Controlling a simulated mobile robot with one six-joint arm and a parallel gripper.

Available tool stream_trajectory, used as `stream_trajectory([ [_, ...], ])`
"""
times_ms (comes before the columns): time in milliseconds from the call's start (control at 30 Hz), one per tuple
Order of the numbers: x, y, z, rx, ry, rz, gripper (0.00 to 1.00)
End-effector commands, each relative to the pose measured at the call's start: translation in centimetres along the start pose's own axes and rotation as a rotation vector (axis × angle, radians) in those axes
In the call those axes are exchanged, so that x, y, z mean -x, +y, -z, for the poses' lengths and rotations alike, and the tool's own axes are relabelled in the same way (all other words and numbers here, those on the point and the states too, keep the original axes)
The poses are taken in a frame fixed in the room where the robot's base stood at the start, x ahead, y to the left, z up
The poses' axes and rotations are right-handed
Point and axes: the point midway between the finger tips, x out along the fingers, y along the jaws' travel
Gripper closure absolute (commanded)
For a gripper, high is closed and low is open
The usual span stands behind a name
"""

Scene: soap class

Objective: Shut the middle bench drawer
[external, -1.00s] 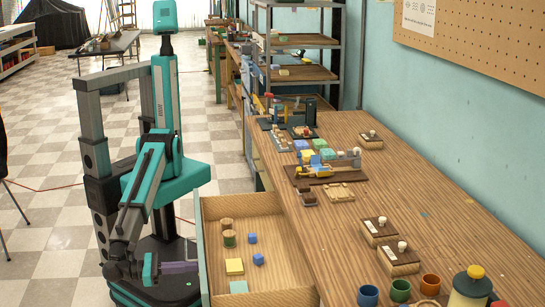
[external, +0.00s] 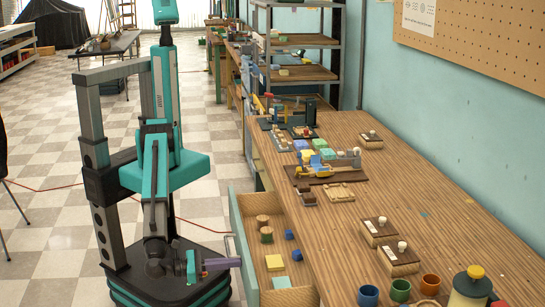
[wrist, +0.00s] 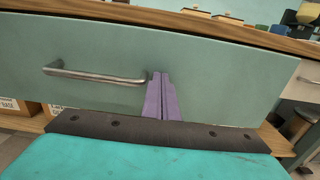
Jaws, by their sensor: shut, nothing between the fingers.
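The bench drawer (external: 241,236) stands partly open, with its green front out from the bench. The front fills much of the wrist view (wrist: 225,85), with a metal handle (wrist: 95,76) on its left part. My gripper (external: 238,262) has purple fingers closed together and empty. In the wrist view, my gripper (wrist: 161,78) points at the front just right of the handle; its tips appear to be against the panel. I cannot tell from the wrist view how firmly they touch.
Checkered floor (external: 60,235) is open to the left.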

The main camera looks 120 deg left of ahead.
Motion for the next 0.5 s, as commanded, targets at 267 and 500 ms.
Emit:
stream_trajectory([
  [267,-7.5,0.1,-0.2,0.0,0.0,-0.005,1.0],
  [500,-13.4,0.0,-0.1,0.0,-0.001,-0.005,1.0],
])
